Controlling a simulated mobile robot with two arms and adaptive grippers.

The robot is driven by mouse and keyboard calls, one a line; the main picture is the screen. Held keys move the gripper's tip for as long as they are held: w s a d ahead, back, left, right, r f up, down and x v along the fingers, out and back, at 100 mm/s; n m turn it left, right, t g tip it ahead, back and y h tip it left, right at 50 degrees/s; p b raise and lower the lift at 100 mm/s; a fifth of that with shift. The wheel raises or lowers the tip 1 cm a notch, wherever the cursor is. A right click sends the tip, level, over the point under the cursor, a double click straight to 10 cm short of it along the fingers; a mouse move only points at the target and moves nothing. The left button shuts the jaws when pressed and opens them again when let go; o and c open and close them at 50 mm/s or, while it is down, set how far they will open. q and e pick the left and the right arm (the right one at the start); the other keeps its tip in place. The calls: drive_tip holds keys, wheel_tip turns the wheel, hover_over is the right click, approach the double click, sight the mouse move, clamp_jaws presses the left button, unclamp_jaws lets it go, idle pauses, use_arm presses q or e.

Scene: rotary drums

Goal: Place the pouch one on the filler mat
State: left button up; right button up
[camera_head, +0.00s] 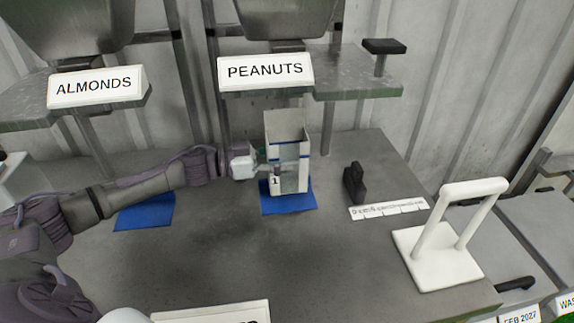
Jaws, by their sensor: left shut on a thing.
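The pouch one (286,131) is a pale, open-topped upright pouch with blue bands and a small "1" low on its front. It is at the middle of the camera_head view, over a blue mat (290,207) below the PEANUTS sign. Its base overlaps the mat in the picture; I cannot tell if it touches or hangs slightly above. My left gripper (277,167) comes in from the left and is shut on the pouch; the fingers partly cover its front. My right gripper is not in view.
A second blue mat (146,213) lies left, partly behind my left arm. PEANUTS (265,72) and ALMONDS (96,86) signs stand on shelves under hoppers. A black block (355,184), a printed strip (389,209) and a white handled stand (440,257) are right.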

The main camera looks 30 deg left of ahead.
use_arm(q)
drive_tip(key=shift+w+d, duration=0.15)
drive_tip(key=shift+f, duration=1.75)
drive_tip(key=o, duration=1.6)
drive_tip(key=shift+f, duration=0.15)
drive_tip(key=shift+o, duration=0.2)
drive_tip(key=shift+s+a, duration=0.25)
drive_tip(key=shift+a, duration=0.05)
drive_tip(key=b+v, duration=0.1)
drive_tip(key=v, duration=1)
drive_tip(key=shift+s+a, duration=0.1)
drive_tip(key=shift+s, duration=0.1)
